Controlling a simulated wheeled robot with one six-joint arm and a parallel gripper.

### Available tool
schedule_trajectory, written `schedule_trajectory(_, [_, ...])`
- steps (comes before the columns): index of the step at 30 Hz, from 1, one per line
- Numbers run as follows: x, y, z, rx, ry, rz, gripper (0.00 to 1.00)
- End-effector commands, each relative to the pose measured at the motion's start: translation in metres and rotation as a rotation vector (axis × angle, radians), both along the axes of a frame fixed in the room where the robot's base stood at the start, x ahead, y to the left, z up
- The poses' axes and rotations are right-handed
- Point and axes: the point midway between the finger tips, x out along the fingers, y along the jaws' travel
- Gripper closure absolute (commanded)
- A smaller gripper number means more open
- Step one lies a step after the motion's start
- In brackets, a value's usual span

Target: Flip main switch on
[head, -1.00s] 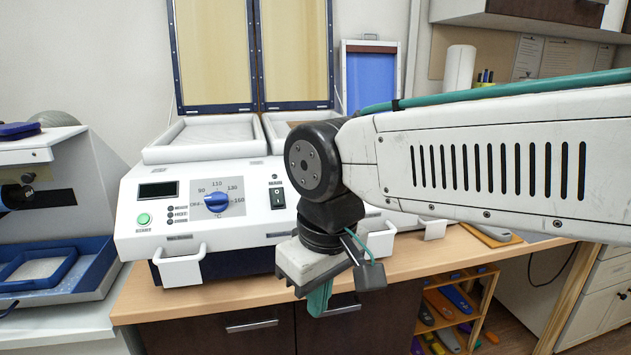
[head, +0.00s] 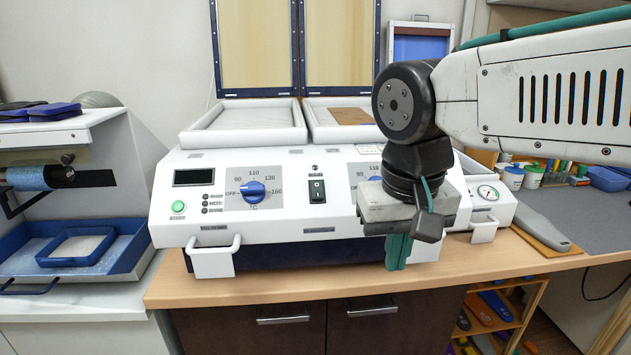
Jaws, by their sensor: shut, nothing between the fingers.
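The white forming machine (head: 270,237) stands on the wooden counter. Its main switch (head: 317,190), a black rocker, sits on the front panel to the right of the blue temperature dial (head: 253,191). Its position, on or off, is too small to tell. The small display (head: 194,176) is dark. My gripper (head: 398,252), with teal fingers, points down in front of the machine's right half, to the right of the switch and lower than it. It is shut and empty, and it hides part of the right-hand dial panel.
A green button (head: 178,207) and a front handle (head: 212,257) are on the machine's left. A pressure gauge (head: 488,192) is at its right end. The wooden counter (head: 290,285) is clear in front. A blue tray (head: 75,250) is on the left bench.

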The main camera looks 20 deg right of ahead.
Motion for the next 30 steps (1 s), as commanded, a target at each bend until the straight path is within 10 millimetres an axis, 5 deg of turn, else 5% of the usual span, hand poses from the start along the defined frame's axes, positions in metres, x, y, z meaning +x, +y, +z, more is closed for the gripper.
schedule_trajectory(9, [0.092,0.029,0.091,-0.079,-0.092,-0.786,1.00])
schedule_trajectory(15, [0.139,0.056,0.131,-0.093,-0.221,-1.230,1.00])
schedule_trajectory(21, [0.161,0.074,0.150,-0.080,-0.311,-1.475,1.00])
schedule_trajectory(30, [0.165,0.076,0.154,-0.075,-0.332,-1.530,1.00])
